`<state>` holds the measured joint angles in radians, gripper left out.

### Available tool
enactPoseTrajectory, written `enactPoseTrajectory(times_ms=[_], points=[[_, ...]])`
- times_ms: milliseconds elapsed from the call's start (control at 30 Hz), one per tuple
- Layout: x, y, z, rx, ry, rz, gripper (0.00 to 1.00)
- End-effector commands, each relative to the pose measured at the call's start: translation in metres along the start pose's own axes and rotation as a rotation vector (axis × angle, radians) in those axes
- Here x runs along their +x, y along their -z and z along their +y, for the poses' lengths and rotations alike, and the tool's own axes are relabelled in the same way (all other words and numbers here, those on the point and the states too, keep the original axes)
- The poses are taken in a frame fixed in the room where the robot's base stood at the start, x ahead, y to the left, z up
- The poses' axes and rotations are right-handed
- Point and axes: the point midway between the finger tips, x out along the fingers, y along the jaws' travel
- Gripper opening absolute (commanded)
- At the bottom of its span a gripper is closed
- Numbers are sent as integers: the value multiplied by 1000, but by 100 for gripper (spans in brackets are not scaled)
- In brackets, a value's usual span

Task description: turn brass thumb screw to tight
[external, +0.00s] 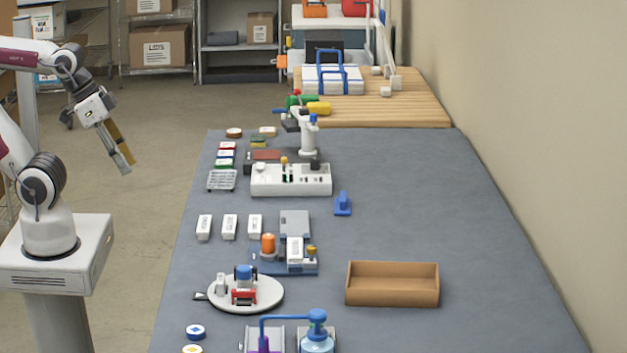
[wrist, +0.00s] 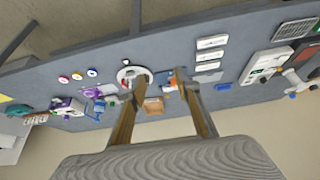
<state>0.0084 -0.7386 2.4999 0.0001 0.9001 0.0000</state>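A small brass-coloured knob (external: 312,250) stands at the right end of a blue fixture (external: 268,268) on the grey table, beside an orange cylinder (external: 268,243) and a white block. Another small yellowish knob (external: 284,160) sits on a white panel box (external: 262,180) farther back. I cannot tell for certain which is the thumb screw, nor how tight it is. My gripper (external: 127,163) hangs off the table's left side, well away from both. In the wrist view my gripper (wrist: 160,79) has its fingers spread, with nothing between them; the fixture (wrist: 170,86) is small and partly hidden there.
An open brown tray (external: 392,302) stands right of the fixture. A round white plate (external: 262,308) with small parts and a blue-topped bottle (external: 317,335) lie nearer the camera. White blocks (external: 229,227) stand left. The table's right side is mostly clear.

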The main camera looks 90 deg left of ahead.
Motion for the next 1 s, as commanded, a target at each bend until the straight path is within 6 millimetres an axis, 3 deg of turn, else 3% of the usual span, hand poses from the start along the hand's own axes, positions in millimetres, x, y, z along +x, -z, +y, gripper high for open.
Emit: enactPoseTrajectory(times_ms=[367, 1000], points=[[28, 3, 8, 35, -13, -128, 32], [81, 66, 19, 85, 21, -277, 32]])
